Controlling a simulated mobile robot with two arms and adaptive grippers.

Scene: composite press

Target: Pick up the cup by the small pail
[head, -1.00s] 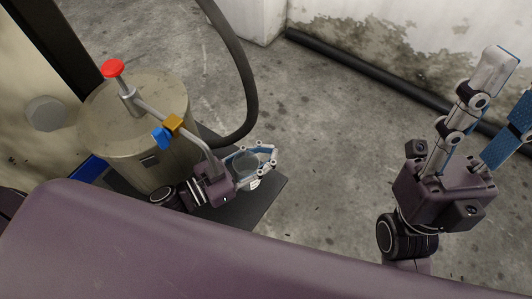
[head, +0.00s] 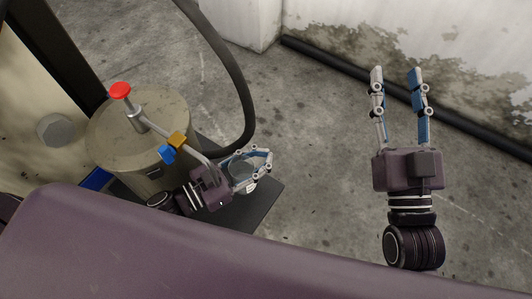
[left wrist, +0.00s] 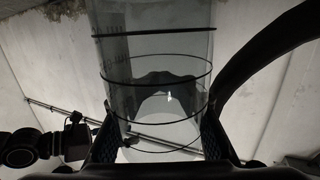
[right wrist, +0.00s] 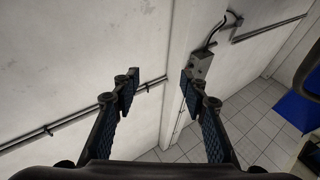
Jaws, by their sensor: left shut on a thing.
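A clear, see-through cup (head: 243,174) is between the fingers of my left gripper (head: 264,163), beside the metal tank in the head view. In the left wrist view the cup (left wrist: 155,62) fills the upper middle, a transparent cylinder with dark rings around it. Both left fingers press its sides, so the left gripper is shut on it. My right gripper (head: 396,72) is open and empty at the right, its two fingers parallel and apart. The right wrist view also shows nothing between them. I cannot make out a small pail.
The metal tank (head: 172,112) has a red knob (head: 120,91) and a pipe with blue and yellow fittings (head: 178,140). It stands on a dark plate (head: 262,202). A black hose (head: 238,75) arches behind. Open concrete floor (head: 320,150) lies between my grippers.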

